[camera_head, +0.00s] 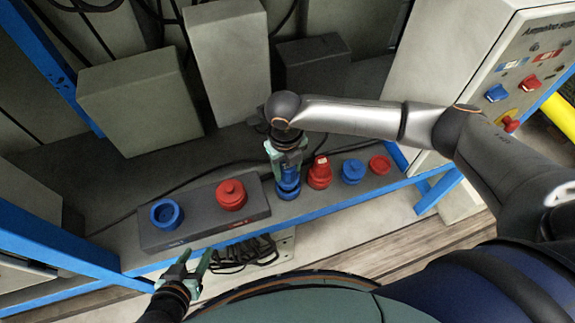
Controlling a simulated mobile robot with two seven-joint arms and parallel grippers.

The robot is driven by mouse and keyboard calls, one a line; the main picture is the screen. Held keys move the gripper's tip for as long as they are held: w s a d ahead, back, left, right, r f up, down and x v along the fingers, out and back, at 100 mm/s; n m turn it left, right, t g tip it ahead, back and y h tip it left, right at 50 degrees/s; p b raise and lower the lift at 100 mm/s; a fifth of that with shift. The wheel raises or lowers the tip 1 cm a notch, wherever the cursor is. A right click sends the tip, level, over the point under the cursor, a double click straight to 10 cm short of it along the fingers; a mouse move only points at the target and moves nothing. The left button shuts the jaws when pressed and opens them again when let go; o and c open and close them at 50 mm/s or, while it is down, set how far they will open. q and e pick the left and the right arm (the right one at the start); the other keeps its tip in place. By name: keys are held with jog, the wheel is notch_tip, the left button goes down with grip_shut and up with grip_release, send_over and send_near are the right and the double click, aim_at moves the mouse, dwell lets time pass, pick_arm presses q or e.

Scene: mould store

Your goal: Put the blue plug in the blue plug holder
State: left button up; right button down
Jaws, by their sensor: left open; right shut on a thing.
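My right gripper (287,158) is shut on a blue plug (289,183) at the shelf's front edge; I cannot tell whether the plug touches the shelf or a blue ring below it. The blue plug holder (167,215) is a blue ring with an open dark centre, on the left of a dark grey block (200,221). It stands to the left of the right gripper. My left gripper (191,267) is open and empty, below and in front of the block.
A red plug (231,193) sits on the block's right side. Right of the held plug stand a red piece (320,172), a blue piece (353,171) and a red ring (379,165). Grey boxes (140,98) stand behind. A control cabinet (480,85) is at right.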

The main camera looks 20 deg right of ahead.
dwell(0.4)
jog(key=shift+p, duration=0.4)
jog(key=shift+f, duration=0.45)
dwell(0.3)
jog(key=shift+f, duration=0.3)
jog(key=shift+f+b, duration=0.1)
jog(key=shift+b, duration=0.2)
jog(key=shift+f, duration=0.6)
dwell(0.5)
